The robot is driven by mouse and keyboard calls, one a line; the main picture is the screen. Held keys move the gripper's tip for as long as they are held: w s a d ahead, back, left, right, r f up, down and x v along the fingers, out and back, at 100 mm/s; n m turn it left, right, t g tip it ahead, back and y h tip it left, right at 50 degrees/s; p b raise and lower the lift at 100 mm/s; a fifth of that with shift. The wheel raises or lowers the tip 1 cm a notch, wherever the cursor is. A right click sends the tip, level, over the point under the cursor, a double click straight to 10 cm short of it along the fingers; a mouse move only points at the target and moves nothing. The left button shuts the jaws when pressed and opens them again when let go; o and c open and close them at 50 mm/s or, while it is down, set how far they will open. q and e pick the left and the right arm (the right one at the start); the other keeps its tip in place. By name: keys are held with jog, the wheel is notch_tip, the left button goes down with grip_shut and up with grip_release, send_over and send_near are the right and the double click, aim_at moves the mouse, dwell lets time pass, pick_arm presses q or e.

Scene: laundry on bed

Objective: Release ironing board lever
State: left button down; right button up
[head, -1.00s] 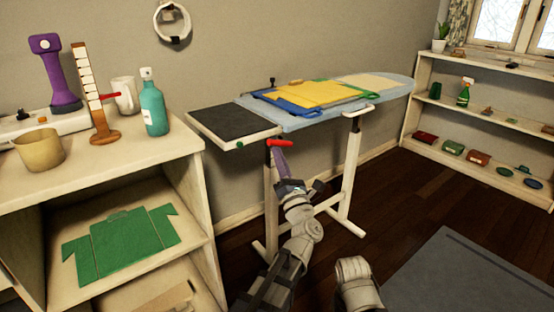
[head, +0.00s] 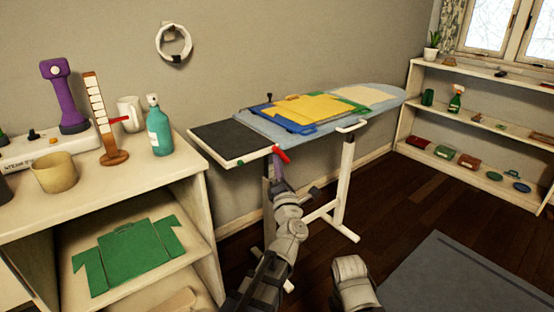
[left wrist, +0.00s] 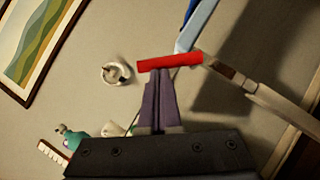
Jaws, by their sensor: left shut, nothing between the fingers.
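The ironing board (head: 390,90) stands on white legs against the back wall, with a dark pad at its left end. Its red lever (head: 282,155) is under the front edge near that pad and slants down to the right. In the left wrist view the red lever (left wrist: 172,62) lies across, just past the fingertips. My left gripper (head: 278,166) has purple fingers, shut and empty, right at the lever; they also show in the left wrist view (left wrist: 159,78). Whether they touch it I cannot tell.
Folded yellow, blue and green cloths (head: 300,107) lie on the board. A shelf unit (head: 185,185) with a teal bottle (head: 158,132) and mug stands at the left. Another shelf (head: 470,118) stands at the right. A grey mat (head: 445,275) lies on open floor.

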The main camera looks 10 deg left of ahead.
pick_arm(q)
jog(key=shift+w+d+r+m+g+h+p, duration=0.15)
jog(key=shift+r+m+h+p, duration=0.2)
jog(key=shift+m+p, duration=0.2)
jog(key=shift+w+r+m+g+h+p, duration=0.15)
jog(key=shift+r+m+h+p, duration=0.15)
jog(key=shift+m+p, duration=0.25)
jog(key=shift+w+r, duration=0.1)
pick_arm(e)
notch_tip(320, 180, up, 4)
jog(key=shift+f, duration=0.25)
pick_arm(q)
jog(key=shift+d+r, duration=0.1)
jog(key=shift+d, duration=0.05)
pick_arm(e)
jog(key=shift+r, duration=0.1)
